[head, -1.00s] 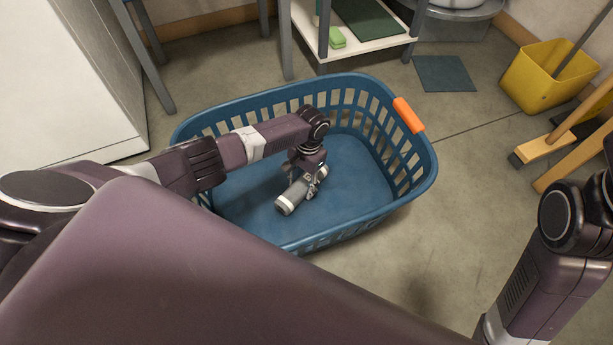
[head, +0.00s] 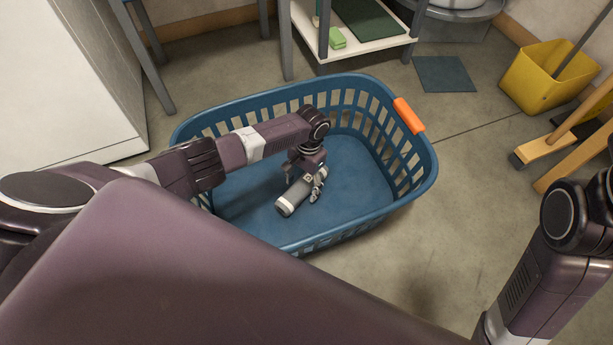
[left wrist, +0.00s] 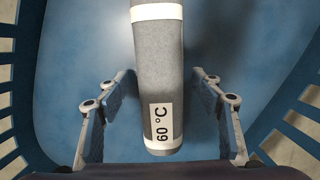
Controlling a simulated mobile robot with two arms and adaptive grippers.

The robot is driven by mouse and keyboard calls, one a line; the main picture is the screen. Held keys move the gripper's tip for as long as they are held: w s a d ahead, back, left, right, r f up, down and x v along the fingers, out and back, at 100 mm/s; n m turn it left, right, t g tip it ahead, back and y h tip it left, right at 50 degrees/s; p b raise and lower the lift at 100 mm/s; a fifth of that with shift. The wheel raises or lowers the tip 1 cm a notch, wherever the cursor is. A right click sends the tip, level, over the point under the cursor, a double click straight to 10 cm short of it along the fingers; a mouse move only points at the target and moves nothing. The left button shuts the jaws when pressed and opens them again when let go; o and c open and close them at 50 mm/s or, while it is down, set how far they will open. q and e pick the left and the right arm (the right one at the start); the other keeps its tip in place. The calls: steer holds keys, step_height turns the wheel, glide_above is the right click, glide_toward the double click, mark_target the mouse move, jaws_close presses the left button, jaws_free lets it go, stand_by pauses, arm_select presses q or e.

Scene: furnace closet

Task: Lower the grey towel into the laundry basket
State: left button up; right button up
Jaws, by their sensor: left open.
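The grey towel (head: 299,193) is a tight roll with white bands. It lies inside the blue laundry basket (head: 347,85), on or just above its floor. In the left wrist view the towel (left wrist: 159,70) carries a "60 °C" label. My left gripper (head: 304,186) is inside the basket, over the towel. In the left wrist view its fingers (left wrist: 161,110) are open, one on each side of the roll, with gaps between them and the towel. My right arm shows at the right edge, but its gripper is out of view.
The basket has an orange grip (head: 409,116) on its right rim. A shelf unit (head: 365,45) stands behind it. A yellow bucket (head: 545,78) and a wooden frame (head: 560,150) are at the right. A white appliance (head: 65,75) is at the left. A dark mat (head: 444,73) lies on the floor.

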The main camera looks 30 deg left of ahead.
arm_select(q)
step_height(320, 180, up, 12)
steer(key=w, duration=0.1)
steer(key=shift+w+d+f, duration=0.2)
steer(key=shift+w, duration=0.15)
